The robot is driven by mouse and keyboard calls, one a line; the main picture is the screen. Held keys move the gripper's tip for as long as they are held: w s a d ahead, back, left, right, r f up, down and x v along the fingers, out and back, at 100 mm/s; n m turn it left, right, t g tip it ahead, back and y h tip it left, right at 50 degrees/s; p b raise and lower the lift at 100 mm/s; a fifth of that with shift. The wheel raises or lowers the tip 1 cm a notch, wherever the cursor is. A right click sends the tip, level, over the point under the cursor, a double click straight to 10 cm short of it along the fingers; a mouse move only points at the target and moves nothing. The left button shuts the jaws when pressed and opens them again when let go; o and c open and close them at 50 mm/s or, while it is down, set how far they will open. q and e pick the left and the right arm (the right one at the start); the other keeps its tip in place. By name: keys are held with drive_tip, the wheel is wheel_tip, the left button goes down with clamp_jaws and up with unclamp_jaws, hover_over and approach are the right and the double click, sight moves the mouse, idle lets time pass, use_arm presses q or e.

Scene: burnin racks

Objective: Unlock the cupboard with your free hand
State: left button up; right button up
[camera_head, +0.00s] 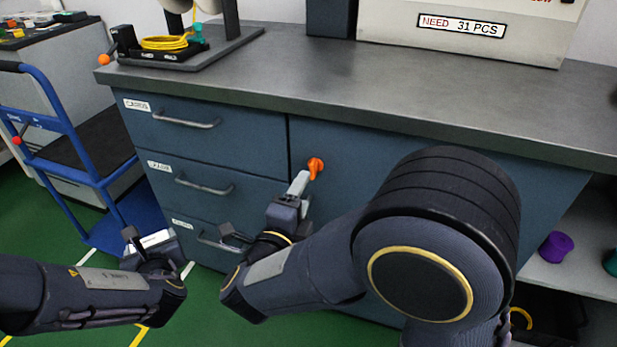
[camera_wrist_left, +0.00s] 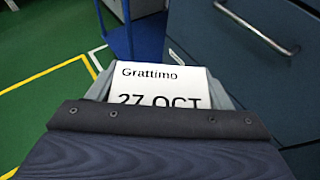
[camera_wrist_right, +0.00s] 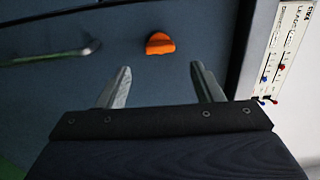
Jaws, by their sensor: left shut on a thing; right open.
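The cupboard (camera_head: 365,165) is a blue-grey door under the workbench, right of a stack of drawers. An orange turn knob (camera_head: 316,168) sits on its upper left part and also shows in the right wrist view (camera_wrist_right: 160,44). My right gripper (camera_head: 301,180) is open, its fingers close to the knob in the head view. In the right wrist view the knob lies beyond the fingertips, between their lines, with nothing held. My left gripper (camera_head: 150,240) is shut on a white card (camera_wrist_left: 160,88) reading "Grattimo 27 OCT", low in front of the drawers.
Labelled drawers (camera_head: 215,137) with bar handles stand left of the cupboard. A blue trolley (camera_head: 60,130) stands at the far left. The bench top (camera_head: 330,75) holds a fixture with yellow cable (camera_head: 165,42) and a box marked "NEED 31 PCS" (camera_head: 400,25). An open shelf (camera_head: 590,270) is at right.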

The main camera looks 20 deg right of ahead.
drive_tip(key=v, duration=0.5)
drive_tip(key=shift+w, duration=0.1)
idle(0.3)
